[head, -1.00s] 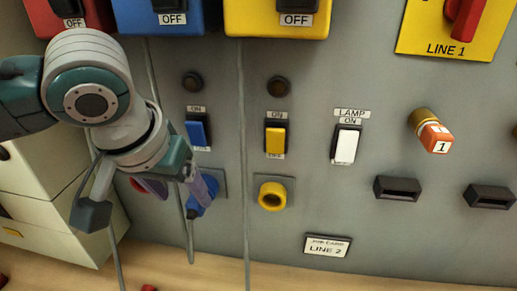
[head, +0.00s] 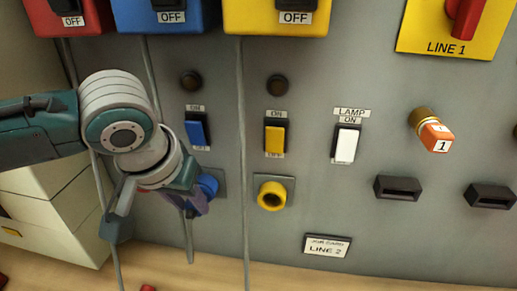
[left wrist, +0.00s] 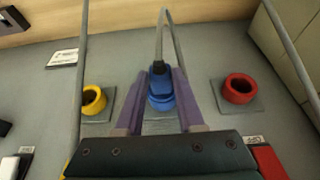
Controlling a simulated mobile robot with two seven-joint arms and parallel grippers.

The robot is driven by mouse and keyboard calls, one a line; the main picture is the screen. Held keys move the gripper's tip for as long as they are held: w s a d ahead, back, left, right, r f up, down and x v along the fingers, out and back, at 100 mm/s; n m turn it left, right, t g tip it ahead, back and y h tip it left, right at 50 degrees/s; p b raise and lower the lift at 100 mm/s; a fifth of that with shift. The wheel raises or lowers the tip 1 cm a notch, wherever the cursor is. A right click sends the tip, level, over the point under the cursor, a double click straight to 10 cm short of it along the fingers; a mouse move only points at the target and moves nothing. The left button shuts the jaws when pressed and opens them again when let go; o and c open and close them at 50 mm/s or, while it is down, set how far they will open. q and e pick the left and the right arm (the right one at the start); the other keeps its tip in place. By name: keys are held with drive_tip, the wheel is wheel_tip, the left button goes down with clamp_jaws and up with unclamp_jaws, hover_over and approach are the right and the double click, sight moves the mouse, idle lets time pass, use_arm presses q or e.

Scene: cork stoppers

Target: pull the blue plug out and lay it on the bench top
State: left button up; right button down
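The blue plug (left wrist: 158,82) sits between the two purple fingers of my left gripper in the left wrist view, with its grey cable looping away. The fingers lie against its sides. A blue socket ring (left wrist: 160,104) shows right behind the plug, and the ring also shows in the head view (head: 208,184). The plug is in line with the ring; I cannot tell how deep it sits. In the head view my left gripper (head: 196,204) is closed up in front of the blue socket and hides most of the plug. My right gripper is not in view.
The bench top (head: 190,273) runs below the panel and looks mostly clear, with small red things near its left part. A yellow socket (head: 272,195) is to the right of the blue one, and a red socket (left wrist: 240,88) shows in the left wrist view. Cables hang down the panel.

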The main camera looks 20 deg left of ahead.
use_arm(q)
clamp_jaws()
drive_tip(key=shift+s+r+p, duration=0.1)
drive_tip(key=shift+s+p, duration=0.05)
drive_tip(key=shift+p, duration=0.15)
drive_tip(key=shift+s+d+p, duration=0.15)
drive_tip(key=shift+s+p, duration=0.35)
drive_tip(key=shift+s+d+p, duration=0.25)
drive_tip(key=shift+s+p, duration=0.7)
drive_tip(key=shift+s, duration=0.15)
drive_tip(key=shift+s+d+p, duration=0.25)
drive_tip(key=shift+s+p, duration=0.65)
drive_tip(key=shift+s, duration=0.15)
